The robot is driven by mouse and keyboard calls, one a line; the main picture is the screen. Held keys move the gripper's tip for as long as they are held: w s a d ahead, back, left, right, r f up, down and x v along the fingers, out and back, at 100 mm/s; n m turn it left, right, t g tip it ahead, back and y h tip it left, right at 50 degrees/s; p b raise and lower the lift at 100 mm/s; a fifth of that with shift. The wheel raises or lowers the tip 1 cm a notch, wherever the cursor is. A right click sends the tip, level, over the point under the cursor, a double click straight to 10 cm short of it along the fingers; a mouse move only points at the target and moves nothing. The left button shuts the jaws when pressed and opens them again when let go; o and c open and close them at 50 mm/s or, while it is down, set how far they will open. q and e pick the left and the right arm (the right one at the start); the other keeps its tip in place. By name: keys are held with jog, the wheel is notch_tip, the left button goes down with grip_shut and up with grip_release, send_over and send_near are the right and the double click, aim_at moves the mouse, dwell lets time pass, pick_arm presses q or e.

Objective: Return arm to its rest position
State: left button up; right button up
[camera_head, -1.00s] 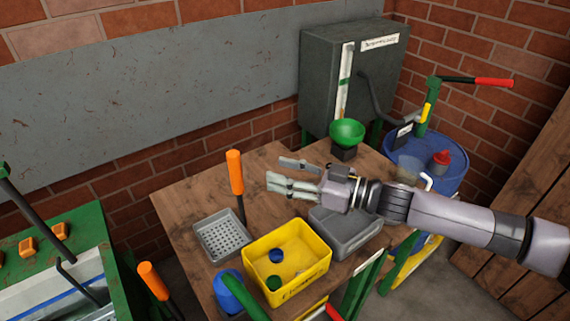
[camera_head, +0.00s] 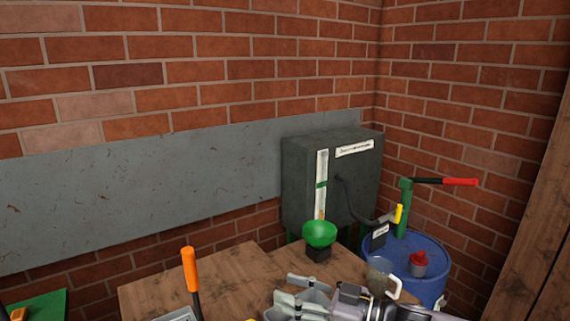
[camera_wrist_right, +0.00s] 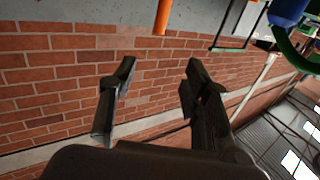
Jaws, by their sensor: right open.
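My right gripper (camera_head: 303,299) is at the bottom of the head view, over the wooden table (camera_head: 150,290). Its arm comes in from the lower right. In the right wrist view its two dark fingers (camera_wrist_right: 152,98) are spread apart with nothing between them. Behind them is the brick wall (camera_wrist_right: 60,75). My left gripper does not show in either view.
A green funnel (camera_head: 320,234) stands on the table's far part before a dark metal cabinet (camera_head: 300,190). A blue barrel (camera_head: 432,255) with a red-capped item (camera_head: 418,264) and a green pump is right. A clear jug (camera_head: 381,275) is close by the gripper. An orange handle (camera_head: 190,270) rises left.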

jog(key=s+a+f+m+t+h, duration=0.4)
jog(key=s+a+f, duration=0.1)
jog(key=s+f, duration=0.1)
jog(key=s+d+f+m+g+h, duration=0.1)
jog(key=s+d+f+m+h, duration=0.2)
jog(key=s+d+f+h, duration=0.4)
jog(key=s+d+f+m+g+h, duration=0.2)
jog(key=s+d+f+m, duration=0.1)
jog(key=d+f, duration=0.4)
jog(key=s+d+f+m+g+h, duration=0.1)
jog(key=s+d+f+g+h, duration=0.25)
jog(key=s+d, duration=0.9)
notch_tip(320, 180, down, 27)
jog(key=s+a+g, duration=0.2)
jog(key=s, duration=0.1)
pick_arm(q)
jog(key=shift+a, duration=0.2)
pick_arm(e)
jog(key=s+d+f+g, duration=0.1)
jog(key=s+d+f, duration=0.2)
jog(key=s+f, duration=1.3)
